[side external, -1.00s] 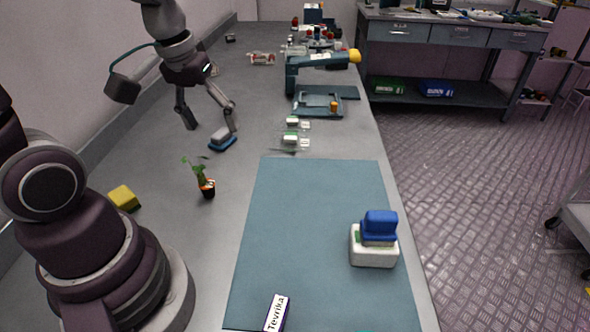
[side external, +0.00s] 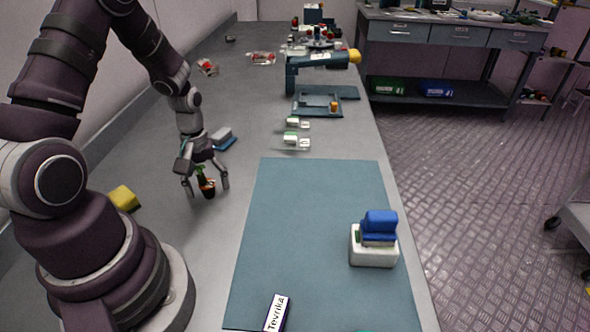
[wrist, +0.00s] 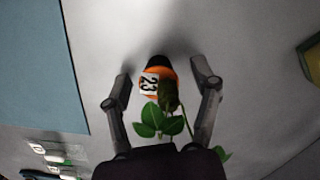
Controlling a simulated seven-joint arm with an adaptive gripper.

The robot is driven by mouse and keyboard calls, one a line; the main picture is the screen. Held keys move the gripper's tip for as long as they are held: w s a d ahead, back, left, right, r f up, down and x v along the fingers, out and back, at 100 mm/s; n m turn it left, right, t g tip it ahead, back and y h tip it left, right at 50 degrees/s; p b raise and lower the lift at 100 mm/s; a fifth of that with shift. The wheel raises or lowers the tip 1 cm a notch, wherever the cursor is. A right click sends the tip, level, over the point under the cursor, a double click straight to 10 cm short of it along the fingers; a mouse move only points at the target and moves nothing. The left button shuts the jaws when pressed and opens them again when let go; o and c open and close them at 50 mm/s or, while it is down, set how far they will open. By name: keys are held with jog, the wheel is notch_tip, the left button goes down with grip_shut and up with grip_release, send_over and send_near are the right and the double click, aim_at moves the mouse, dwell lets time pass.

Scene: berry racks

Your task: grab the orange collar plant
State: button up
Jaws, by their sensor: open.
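The orange collar plant (side external: 207,187) stands upright on the grey bench, left of the blue-green mat. In the wrist view its dark pot with an orange collar (wrist: 154,84) and a white "23" label shows, with green leaves (wrist: 160,122) towards the camera. My gripper (side external: 206,189) is open and points down, with its fingers low on both sides of the plant. In the wrist view the gripper (wrist: 163,88) has one finger on each side of the pot, with gaps between them and the pot.
A yellow block (side external: 124,198) lies left of the plant. A blue and white item (side external: 223,139) lies behind my gripper. The mat (side external: 300,220) is to the right, with a white box under a blue item (side external: 374,246) on it.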

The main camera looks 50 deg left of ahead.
jog(key=c, duration=1)
